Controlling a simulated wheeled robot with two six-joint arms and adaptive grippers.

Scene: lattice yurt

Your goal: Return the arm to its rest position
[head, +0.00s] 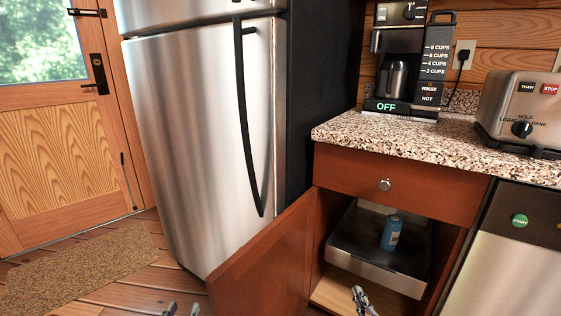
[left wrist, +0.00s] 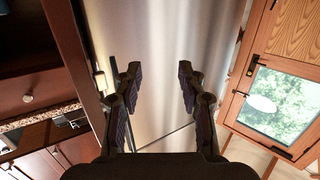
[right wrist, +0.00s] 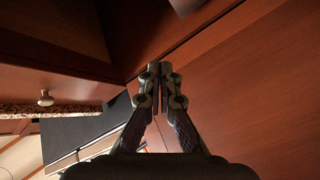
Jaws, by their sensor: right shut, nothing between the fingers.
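My left gripper (head: 182,308) shows at the bottom edge of the head view, in front of the open cabinet door. In the left wrist view its fingers (left wrist: 160,90) are spread wide with nothing between them. My right gripper (head: 361,298) is at the bottom of the head view, in front of the open lower cabinet. In the right wrist view its fingertips (right wrist: 159,72) are together and hold nothing. The rest of both arms is out of the head view.
The cabinet door (head: 265,255) stands open to the left. Inside, a blue can (head: 391,232) stands on a pull-out tray (head: 375,262). A steel fridge (head: 195,130) is at left. A coffee maker (head: 400,65) and toaster (head: 520,108) stand on the granite counter (head: 400,138).

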